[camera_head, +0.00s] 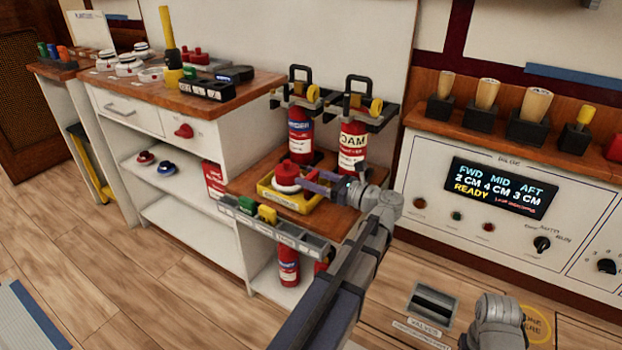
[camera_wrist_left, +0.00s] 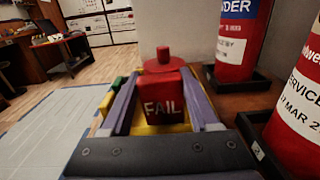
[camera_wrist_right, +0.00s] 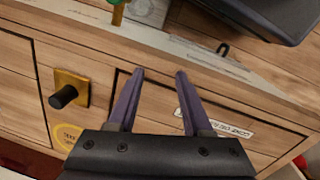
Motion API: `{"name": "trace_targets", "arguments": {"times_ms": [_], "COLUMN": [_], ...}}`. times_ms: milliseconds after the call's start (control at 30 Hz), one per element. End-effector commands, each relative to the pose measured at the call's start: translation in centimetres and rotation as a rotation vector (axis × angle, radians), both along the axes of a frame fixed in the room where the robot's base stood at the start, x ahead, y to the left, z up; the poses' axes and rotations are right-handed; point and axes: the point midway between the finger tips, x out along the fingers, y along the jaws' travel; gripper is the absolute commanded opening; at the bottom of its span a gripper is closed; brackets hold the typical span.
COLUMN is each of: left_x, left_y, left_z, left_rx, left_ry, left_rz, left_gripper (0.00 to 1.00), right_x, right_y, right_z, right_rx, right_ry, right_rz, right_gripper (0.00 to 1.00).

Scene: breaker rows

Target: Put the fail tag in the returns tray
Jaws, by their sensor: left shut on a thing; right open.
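The red fail tag (camera_wrist_left: 163,108), lettered FAIL, is between the two purple fingers of my left gripper (camera_wrist_left: 158,88), which is shut on it. In the head view my left gripper (camera_head: 312,183) is at the right side of a small yellow tray (camera_head: 284,204) on a low wooden shelf. I cannot tell whether the tag touches the tray floor. The tray's label is too small to read. A red and white round part (camera_head: 287,174) sits in the tray, just beyond the tag. My right gripper (camera_wrist_right: 160,76) is open and empty over wooden panelling.
Two red fire extinguishers (camera_head: 300,135) (camera_head: 353,142) stand behind the tray. A grey rail (camera_head: 285,240) with green and yellow blocks runs along the shelf's front. A white console (camera_head: 480,205) is at the right; a cluttered wooden-topped cabinet (camera_head: 150,92) is at the left.

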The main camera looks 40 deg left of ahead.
Motion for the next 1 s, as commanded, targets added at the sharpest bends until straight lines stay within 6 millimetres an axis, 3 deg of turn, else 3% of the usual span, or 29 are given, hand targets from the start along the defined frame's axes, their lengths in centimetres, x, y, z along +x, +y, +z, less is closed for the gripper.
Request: {"name": "trace_targets", "arguments": {"times_ms": [333,367,600,867,1000], "left_x": [0.0,0.0,0.0,0.0,0.0], "left_y": [0.0,0.0,0.0,0.0,0.0], "left_z": [-0.7,-0.7,-0.8,-0.8,0.3], "left_rx": [0.001,0.001,0.001,0.001,0.001], "left_ry": [0.0,0.0,0.0,0.0,0.0], "left_rz": [0.0,0.0,0.0,0.0,0.0], "left_gripper": [0.0,0.64,0.91,0.91,0.91], "right_x": [0.0,0.0,0.0,-0.1,-0.1], "right_y": [0.0,0.0,0.0,-0.1,-0.1], "right_z": [-0.8,-0.8,-0.8,-0.8,0.3], "right_rx": [0.0,-0.001,-0.001,-0.002,-0.002], "right_ry": [0.0,-0.001,0.0,0.0,0.0], "right_rz": [-0.002,-0.002,-0.002,-0.002,-0.001], "right_gripper": [0.5,0.5,0.5,0.5,0.5]}}
